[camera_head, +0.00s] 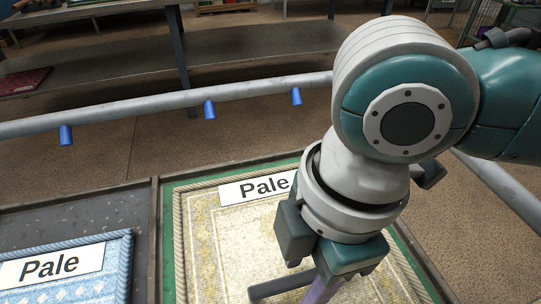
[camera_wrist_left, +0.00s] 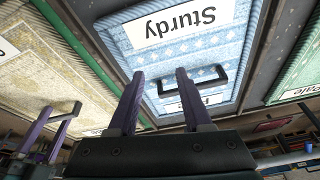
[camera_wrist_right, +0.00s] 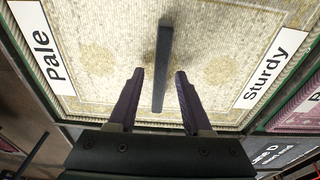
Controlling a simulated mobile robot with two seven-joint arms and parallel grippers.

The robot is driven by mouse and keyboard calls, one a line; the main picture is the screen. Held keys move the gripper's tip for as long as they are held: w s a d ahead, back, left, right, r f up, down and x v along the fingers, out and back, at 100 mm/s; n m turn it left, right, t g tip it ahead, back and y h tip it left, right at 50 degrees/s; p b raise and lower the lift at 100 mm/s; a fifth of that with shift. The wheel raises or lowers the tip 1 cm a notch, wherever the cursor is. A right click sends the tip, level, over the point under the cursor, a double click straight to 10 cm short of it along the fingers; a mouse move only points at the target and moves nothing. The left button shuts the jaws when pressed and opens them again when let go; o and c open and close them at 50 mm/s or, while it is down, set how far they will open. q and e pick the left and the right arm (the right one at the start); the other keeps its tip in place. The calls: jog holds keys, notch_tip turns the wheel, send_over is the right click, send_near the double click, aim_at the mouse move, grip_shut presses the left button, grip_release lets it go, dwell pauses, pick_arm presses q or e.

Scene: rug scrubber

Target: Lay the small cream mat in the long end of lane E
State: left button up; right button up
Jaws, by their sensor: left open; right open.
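The cream mat (camera_head: 225,240) lies flat in a green-lined bay, with a "Pale" label and a dark bar handle (camera_head: 280,287). In the right wrist view its patterned face (camera_wrist_right: 110,60) also bears a "Sturdy" label. My right gripper (camera_wrist_right: 159,74) is open above the mat, the handle bar (camera_wrist_right: 163,50) lined up between its fingers; whether it is within their depth I cannot tell. My left gripper (camera_wrist_left: 160,78) is open by the dark handle (camera_wrist_left: 222,82) of a blue mat (camera_wrist_left: 185,58). I cannot identify lane E's long end.
The blue mat (camera_head: 65,285) lies in the bay left of the cream mat; a dark divider (camera_head: 155,235) separates them. A grey rail (camera_head: 250,88) with blue clips runs behind. A pink mat (camera_wrist_right: 300,115) and a lane D sign (camera_wrist_right: 280,153) show in the right wrist view.

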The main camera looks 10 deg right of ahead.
notch_tip(320, 180, up, 11)
jog(key=d+p, duration=0.1)
jog(key=p, duration=0.2)
jog(key=s+a+m+t+y, duration=0.2)
jog(key=a+m+y, duration=0.1)
jog(key=a+m, duration=0.2)
jog(key=s+d+f+m+h, duration=0.2)
jog(key=s+d+m, duration=0.1)
jog(key=d+m, duration=0.2)
jog(key=s+d+f+m+t+h, duration=0.1)
jog(key=s+d+f+m+h, duration=0.1)
jog(key=d+m, duration=0.4)
jog(key=s+d+f, duration=0.1)
jog(key=d, duration=0.2)
jog(key=shift+d+t, duration=0.25)
jog(key=shift+t, duration=0.05)
